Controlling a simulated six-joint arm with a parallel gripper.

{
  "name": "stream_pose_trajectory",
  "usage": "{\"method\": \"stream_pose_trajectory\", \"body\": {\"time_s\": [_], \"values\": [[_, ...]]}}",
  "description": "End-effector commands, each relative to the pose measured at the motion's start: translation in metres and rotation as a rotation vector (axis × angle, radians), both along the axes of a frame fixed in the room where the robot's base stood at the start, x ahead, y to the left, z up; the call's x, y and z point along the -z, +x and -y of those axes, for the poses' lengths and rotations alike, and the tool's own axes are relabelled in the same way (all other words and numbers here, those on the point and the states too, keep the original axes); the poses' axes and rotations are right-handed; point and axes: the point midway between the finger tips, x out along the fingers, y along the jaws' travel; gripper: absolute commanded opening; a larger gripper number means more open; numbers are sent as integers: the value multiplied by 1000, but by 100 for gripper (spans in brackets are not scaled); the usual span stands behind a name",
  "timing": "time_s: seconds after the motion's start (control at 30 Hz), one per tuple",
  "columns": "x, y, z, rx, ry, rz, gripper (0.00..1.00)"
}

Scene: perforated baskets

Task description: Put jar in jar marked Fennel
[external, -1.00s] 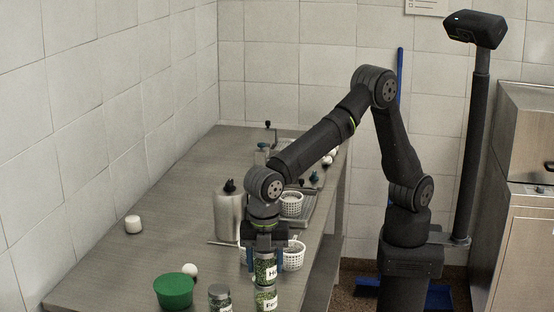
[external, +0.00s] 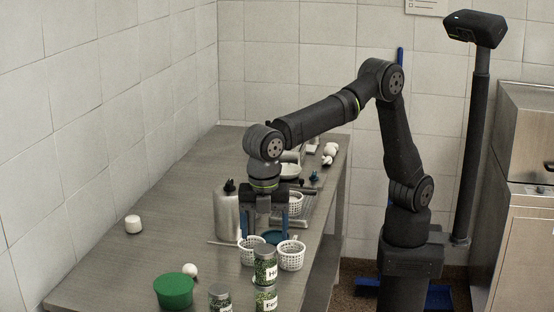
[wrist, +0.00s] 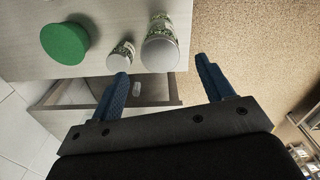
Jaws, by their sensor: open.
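A glass jar with green contents and a white label starting with "H" (external: 265,264) stands upright on top of a second jar whose label starts with "Fe" (external: 266,298). The rest of each label is not readable. My gripper (external: 264,232) is open and empty above and behind the stacked jars, its blue fingers pointing down and apart from them. In the wrist view, the stacked jars (wrist: 160,48) show end-on, beyond the gap between the open fingers (wrist: 162,66).
Another labelled jar (external: 220,298) stands left of the stack, with a green tub (external: 174,291) and a white ball (external: 190,270) farther left. White perforated baskets (external: 291,256) and a metal bottle (external: 227,214) stand behind. The left tabletop is mostly clear.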

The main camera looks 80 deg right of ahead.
Motion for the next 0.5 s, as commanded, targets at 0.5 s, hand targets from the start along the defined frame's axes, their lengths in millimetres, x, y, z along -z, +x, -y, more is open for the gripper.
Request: {"method": "stream_pose_trajectory", "body": {"time_s": [0.5], "values": [[-27,0,0,0,-1,-1,73]]}}
